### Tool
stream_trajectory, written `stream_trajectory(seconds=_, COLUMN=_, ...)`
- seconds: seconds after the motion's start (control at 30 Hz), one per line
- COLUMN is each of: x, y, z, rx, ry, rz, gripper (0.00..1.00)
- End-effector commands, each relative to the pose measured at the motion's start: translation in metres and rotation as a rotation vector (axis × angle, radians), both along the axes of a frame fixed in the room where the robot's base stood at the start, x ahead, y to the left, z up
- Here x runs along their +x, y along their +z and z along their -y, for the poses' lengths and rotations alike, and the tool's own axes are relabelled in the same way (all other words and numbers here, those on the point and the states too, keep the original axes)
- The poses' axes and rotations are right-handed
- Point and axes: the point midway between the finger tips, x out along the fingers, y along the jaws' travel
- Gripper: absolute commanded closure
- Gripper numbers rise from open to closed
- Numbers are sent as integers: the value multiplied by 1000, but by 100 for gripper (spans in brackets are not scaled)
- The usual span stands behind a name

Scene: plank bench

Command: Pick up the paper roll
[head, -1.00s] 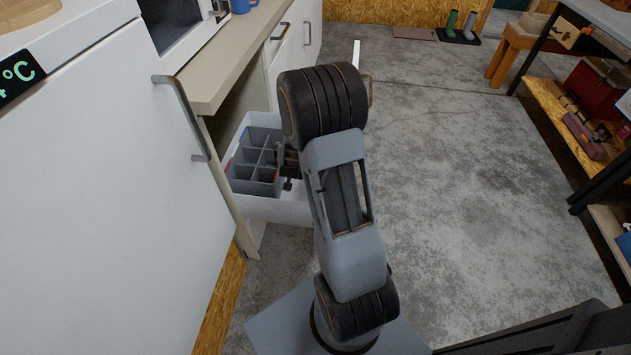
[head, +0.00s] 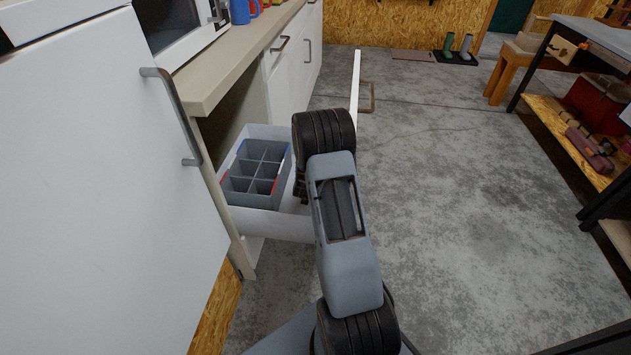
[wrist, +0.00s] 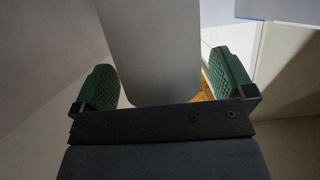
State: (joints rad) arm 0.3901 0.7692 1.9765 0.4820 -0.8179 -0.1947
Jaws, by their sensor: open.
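My gripper (wrist: 164,78) shows in the wrist view with its two green ribbed fingers spread wide apart. A smooth pale shape (wrist: 155,42) with rounded lower corners stands between the fingers, with a gap on the right side. It may be the paper roll, but I cannot tell for sure. In the head view my arm hides the gripper at the right part of the open white drawer (head: 272,224). No paper roll shows in the head view; that part of the drawer is covered by my arm.
A grey divided organizer (head: 250,201) sits in the drawer's left part. A white cabinet door (head: 95,160) with a metal handle (head: 177,118) is close on the left. A counter (head: 215,78) lies above the drawer. The concrete floor (head: 455,210) to the right is clear.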

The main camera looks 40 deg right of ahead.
Motion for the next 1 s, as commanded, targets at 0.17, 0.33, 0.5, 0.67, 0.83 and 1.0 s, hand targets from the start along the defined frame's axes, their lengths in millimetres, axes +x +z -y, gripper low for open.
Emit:
stream_trajectory(seconds=0.17, x=3, y=-2, z=2, rx=1, ry=1, rz=-2, gripper=0)
stream_trajectory(seconds=0.33, x=3, y=-2, z=2, rx=1, ry=1, rz=-2, gripper=3)
stream_trajectory(seconds=0.5, x=3, y=-1, z=2, rx=1, ry=1, rz=0, gripper=19)
stream_trajectory(seconds=0.67, x=2, y=-1, z=2, rx=1, ry=1, rz=0, gripper=34)
stream_trajectory(seconds=0.83, x=2, y=-1, z=2, rx=1, ry=1, rz=0, gripper=51)
stream_trajectory(seconds=1.0, x=2, y=-1, z=2, rx=1, ry=1, rz=0, gripper=66)
